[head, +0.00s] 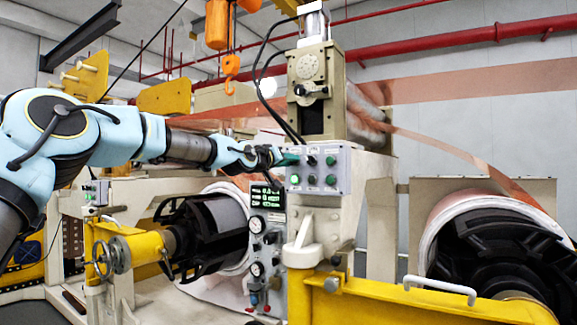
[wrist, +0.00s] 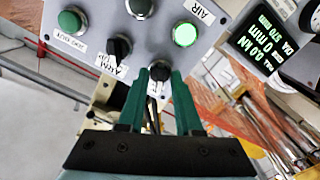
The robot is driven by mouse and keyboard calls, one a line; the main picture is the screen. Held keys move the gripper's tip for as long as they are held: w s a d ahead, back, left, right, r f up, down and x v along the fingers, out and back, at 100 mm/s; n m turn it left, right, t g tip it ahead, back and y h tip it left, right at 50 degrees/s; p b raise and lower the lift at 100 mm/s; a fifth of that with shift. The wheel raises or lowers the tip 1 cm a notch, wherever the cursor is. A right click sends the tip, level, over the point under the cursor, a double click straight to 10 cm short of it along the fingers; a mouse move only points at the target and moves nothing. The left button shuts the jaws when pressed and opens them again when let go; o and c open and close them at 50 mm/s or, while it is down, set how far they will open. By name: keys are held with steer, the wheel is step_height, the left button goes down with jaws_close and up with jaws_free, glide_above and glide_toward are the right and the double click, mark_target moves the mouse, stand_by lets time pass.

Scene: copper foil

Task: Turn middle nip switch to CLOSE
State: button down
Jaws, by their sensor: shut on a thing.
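A grey control panel (head: 346,168) on the machine's front carries black switches and green buttons. It fills the top of the wrist view (wrist: 95,40). My gripper (head: 283,158) reaches it from the left, at its upper-left corner. In the wrist view, my green fingers (wrist: 158,80) are shut around a small black knob (wrist: 160,69) near the panel's edge. A white line shows on the knob. I cannot read its label, so I cannot tell if it is the nip switch. Another black switch (wrist: 118,48) is beside it, apart from my fingers.
A lit green button (wrist: 185,34) sits near the held knob. A display (head: 267,195) with gauges stands below left of the panel. Black cables (head: 268,70) hang above my gripper.

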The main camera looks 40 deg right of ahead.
steer(key=shift+n, duration=0.4)
steer(key=c, duration=0.9)
jaws_free()
steer(key=shift+c, duration=0.2)
steer(key=shift+a, duration=0.15)
steer(key=b+v, duration=0.5)
steer(key=v, duration=0.5)
steer(key=shift+a+b, duration=0.2)
steer(key=shift+b, duration=0.1)
steer(key=shift+s, duration=0.1)
steer(key=shift+f, duration=0.1)
